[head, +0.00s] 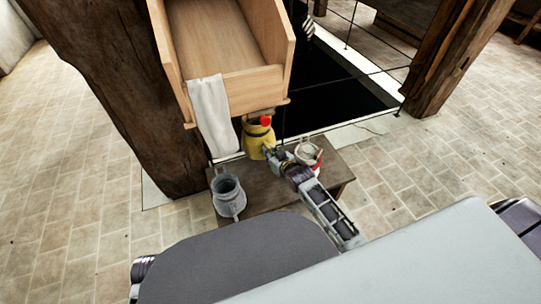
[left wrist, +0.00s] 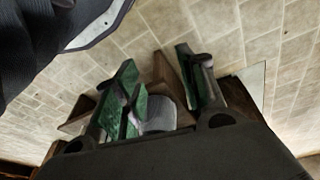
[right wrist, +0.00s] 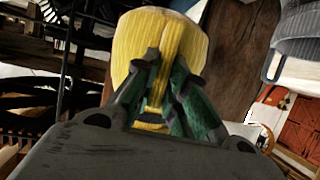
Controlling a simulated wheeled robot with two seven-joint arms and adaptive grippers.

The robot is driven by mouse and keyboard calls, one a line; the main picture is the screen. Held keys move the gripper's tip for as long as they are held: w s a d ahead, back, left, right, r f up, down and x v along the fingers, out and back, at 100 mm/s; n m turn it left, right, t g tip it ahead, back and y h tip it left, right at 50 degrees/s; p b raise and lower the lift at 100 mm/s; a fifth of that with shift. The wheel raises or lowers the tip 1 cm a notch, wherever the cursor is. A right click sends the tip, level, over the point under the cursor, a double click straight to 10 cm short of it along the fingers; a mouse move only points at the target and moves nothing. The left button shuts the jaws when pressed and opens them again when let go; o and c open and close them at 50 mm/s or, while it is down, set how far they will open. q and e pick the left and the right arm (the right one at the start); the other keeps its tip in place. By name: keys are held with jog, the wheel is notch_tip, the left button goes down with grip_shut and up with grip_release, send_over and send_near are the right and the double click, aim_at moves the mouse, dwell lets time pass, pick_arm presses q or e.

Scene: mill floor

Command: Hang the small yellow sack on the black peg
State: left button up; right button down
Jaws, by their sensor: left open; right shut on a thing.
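The small yellow sack (head: 256,138) is in front of the lower end of a wooden chute, above or at the back of a low wooden bench. A red patch shows at its top. My right gripper (head: 268,152) is shut on the sack; the right wrist view shows both fingers (right wrist: 165,75) closed on the yellow cloth (right wrist: 160,35). I cannot make out the black peg in any view. My left gripper (left wrist: 163,95) is open and empty in the left wrist view, over the floor and bench area; it is hidden in the head view.
A grey jug (head: 229,196) and a white pot with red (head: 309,155) stand on the bench (head: 262,198), left and right of my right gripper. A white cloth (head: 212,115) hangs over the chute's edge (head: 250,84). A thick timber post (head: 115,90) stands left; a dark pit (head: 335,95) lies behind.

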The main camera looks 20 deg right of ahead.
jog(key=shift+w+b, duration=0.35)
jog(key=shift+w, duration=0.05)
jog(key=shift+w+f, duration=0.15)
jog(key=shift+w, duration=0.2)
jog(key=shift+w+f, duration=0.3)
jog(key=shift+w, duration=0.05)
jog(key=shift+f, duration=0.2)
pick_arm(q)
jog(key=shift+d+r, duration=0.15)
jog(key=shift+r, duration=0.6)
jog(key=shift+w, duration=0.15)
pick_arm(e)
jog(key=shift+f, duration=0.15)
pick_arm(q)
jog(key=shift+w, duration=0.2)
jog(key=shift+s, duration=0.1)
